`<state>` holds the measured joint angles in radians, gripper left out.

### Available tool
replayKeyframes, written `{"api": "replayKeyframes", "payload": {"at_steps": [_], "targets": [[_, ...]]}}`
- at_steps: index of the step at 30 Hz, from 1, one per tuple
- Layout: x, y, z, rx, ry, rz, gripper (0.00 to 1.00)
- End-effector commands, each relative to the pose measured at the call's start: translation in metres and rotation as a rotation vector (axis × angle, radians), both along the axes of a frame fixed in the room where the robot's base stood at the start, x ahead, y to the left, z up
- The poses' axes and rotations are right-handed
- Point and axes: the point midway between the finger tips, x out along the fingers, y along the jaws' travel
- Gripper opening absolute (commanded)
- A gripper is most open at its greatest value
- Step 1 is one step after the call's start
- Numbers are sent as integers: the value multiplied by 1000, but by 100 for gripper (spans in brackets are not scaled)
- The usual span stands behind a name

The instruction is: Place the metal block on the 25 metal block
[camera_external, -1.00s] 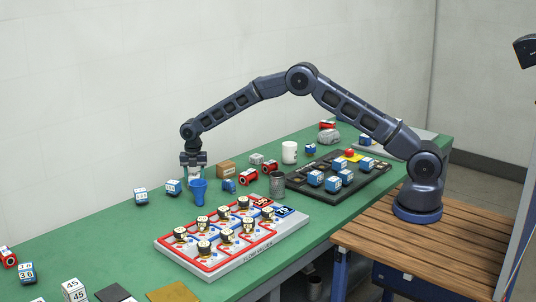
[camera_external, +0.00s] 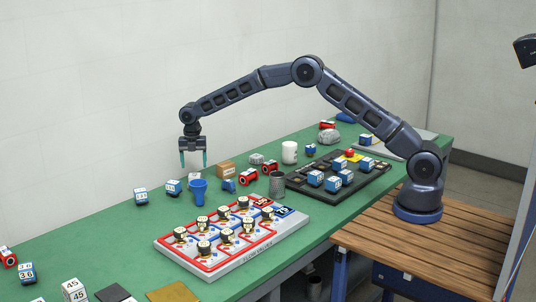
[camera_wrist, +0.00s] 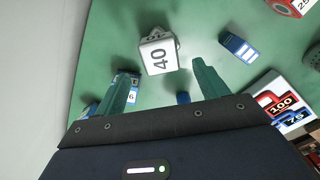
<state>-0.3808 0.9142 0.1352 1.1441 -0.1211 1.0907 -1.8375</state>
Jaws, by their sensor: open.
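A pale metal block marked 40 (camera_wrist: 158,57) shows ahead of the fingers in the wrist view. A grey edge shows just behind it, perhaps another block beneath; I see no 25 on it. In the external view a pale block (camera_external: 194,176) stands below my gripper, partly hidden by the blue funnel (camera_external: 198,192). My gripper (camera_external: 193,162) is open and empty above it, apart from it. Its two green fingers also show in the wrist view (camera_wrist: 163,74). A pale metal block marked 45 (camera_external: 73,290) stands at the front left. A small grey block (camera_external: 257,159) lies farther back.
Blue-and-white blocks (camera_external: 173,187) (camera_external: 141,197) lie left of the funnel. A cardboard-brown box (camera_external: 226,169), red blocks (camera_external: 248,177), a grey cup (camera_external: 277,186) and a white mug (camera_external: 289,153) stand to the right. A red-and-white valve board (camera_external: 214,264) lies in front.

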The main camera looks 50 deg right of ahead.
Motion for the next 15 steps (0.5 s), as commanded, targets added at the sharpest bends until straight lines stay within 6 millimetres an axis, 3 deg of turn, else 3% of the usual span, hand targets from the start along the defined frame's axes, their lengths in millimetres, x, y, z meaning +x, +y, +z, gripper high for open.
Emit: {"api": "replayKeyframes", "payload": {"at_steps": [6, 15], "targets": [[0, 0, 36, 1, -1, -1, 73], [0, 0, 52, 1, 1, -1, 73]]}}
